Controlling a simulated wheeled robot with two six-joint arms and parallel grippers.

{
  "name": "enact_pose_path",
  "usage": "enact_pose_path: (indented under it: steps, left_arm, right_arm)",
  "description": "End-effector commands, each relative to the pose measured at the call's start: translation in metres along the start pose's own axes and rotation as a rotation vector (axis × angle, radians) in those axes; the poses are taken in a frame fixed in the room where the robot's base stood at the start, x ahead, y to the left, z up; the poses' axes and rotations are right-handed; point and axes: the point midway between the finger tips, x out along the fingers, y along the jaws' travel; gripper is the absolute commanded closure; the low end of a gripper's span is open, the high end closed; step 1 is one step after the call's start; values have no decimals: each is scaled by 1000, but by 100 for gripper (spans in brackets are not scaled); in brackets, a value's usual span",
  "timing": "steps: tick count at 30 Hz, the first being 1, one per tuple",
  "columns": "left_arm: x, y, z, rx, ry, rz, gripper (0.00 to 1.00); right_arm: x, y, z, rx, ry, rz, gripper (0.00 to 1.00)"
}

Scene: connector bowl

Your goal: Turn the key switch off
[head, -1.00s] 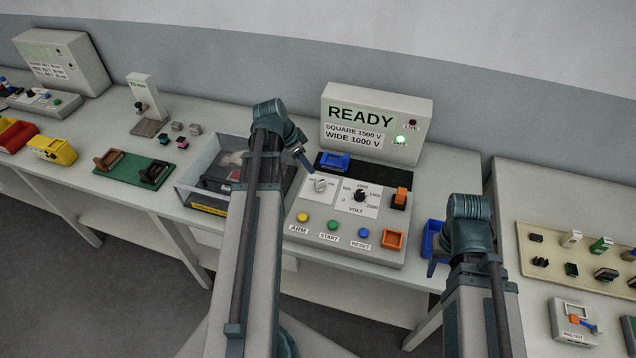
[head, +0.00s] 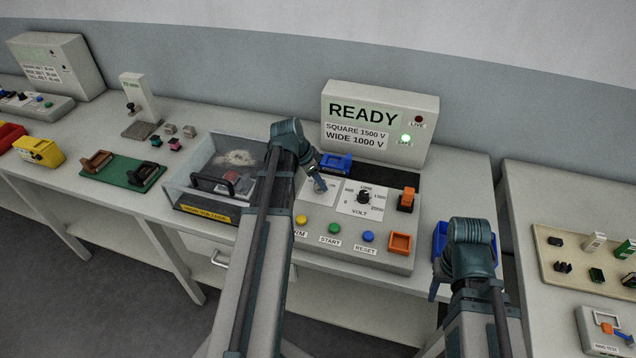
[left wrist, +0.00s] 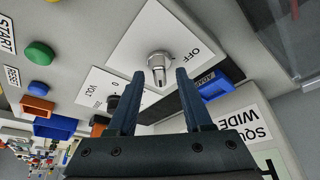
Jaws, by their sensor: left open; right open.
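The key switch is a silver knob on a white plate; it shows between my left fingertips in the left wrist view (left wrist: 158,64). An OFF label is at the plate's right side there. In the head view the plate is on the console's left part, and my left gripper (head: 319,184) largely covers the knob. My left gripper is open, its two fingers apart, with the knob just beyond their tips; I cannot tell whether they touch it. My right gripper (head: 434,291) is open and empty, in front of the blue bin at the right.
The console has a VOLT dial (head: 363,197), yellow, green (head: 334,228) and blue buttons, and an orange rocker (head: 407,199). The display (head: 375,125) reads READY, with the SAFE lamp green. A clear-lidded box (head: 205,190) stands left; a blue bin (head: 438,236) is right.

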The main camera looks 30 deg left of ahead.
Motion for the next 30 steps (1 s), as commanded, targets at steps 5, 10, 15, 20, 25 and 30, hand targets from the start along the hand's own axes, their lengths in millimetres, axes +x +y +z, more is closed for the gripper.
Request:
enact_pose_path:
  steps: [5,10,15,20,25,30]
  left_arm:
    - [-1,0,0,0,0,0,63]
    - [-1,0,0,0,0,0,93]
    - [-1,0,0,1,0,0,100]
    - [-1,0,0,-1,0,-1,100]
    - [-1,1,0,-30,0,-12,100]
    - [-1,3,0,-111,-1,-47,100]
  right_arm:
    - [-1,0,0,0,0,0,50]
    - [-1,0,0,0,0,0,50]
    - [0,0,0,0,0,0,50]
    - [0,0,0,0,0,0,50]
    - [0,0,0,0,0,0,50]
    - [0,0,0,0,0,0,50]
